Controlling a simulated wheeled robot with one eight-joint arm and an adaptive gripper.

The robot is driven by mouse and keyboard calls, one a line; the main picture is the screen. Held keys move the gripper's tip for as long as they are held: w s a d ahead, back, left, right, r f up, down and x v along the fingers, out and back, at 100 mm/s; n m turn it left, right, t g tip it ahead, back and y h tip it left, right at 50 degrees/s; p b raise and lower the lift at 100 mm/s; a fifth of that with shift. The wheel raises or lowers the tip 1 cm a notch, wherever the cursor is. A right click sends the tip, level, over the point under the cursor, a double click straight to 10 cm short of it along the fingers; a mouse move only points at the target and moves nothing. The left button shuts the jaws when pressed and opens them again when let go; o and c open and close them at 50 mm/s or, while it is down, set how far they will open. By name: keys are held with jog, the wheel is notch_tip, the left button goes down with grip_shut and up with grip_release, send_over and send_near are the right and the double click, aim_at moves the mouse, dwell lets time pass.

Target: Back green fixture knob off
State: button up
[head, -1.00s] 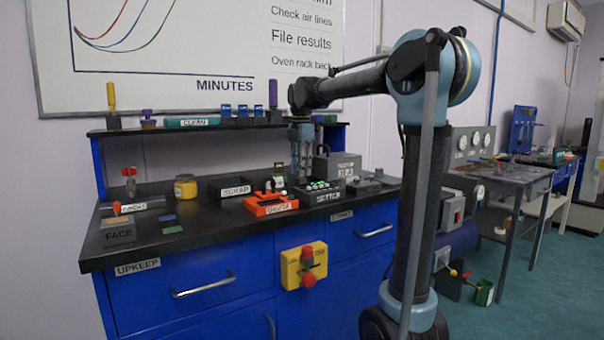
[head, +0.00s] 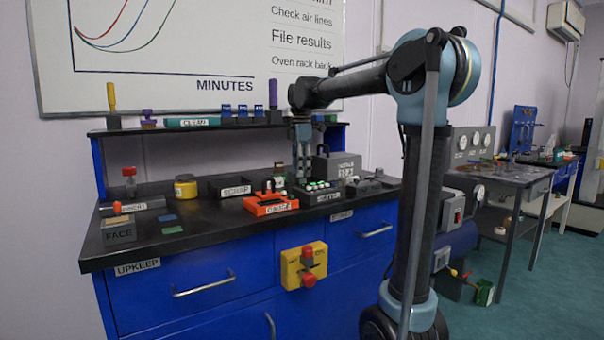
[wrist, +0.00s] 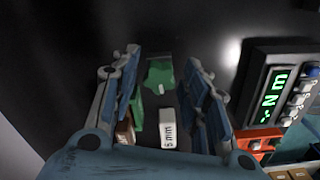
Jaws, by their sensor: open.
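The green fixture knob (wrist: 159,76) is a small lobed green piece with a light mark, seen from above in the wrist view. My gripper (wrist: 160,62) is open, with one blue-padded finger on each side of the knob. I cannot tell whether either finger touches it. A white block marked 5 mm (wrist: 168,128) lies just below the knob in the picture, between the fingers. In the head view my gripper (head: 303,178) points down over the back of the bench, behind the orange tray. The knob is not clear there.
A device with a lit green display (wrist: 274,92) and buttons stands right of the fingers. The orange tray (head: 270,208) and a black scrap bin (head: 230,190) stand nearby. A shelf (head: 215,127) runs along the back. The bench front left of the orange tray has free room.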

jog(key=m, duration=0.7)
jog(key=shift+s+m, duration=0.1)
jog(key=shift+m, duration=3.7)
jog(key=c, duration=0.9)
jog(key=shift+n, duration=2.3)
jog(key=n, duration=0.4)
jog(key=shift+n, duration=0.3)
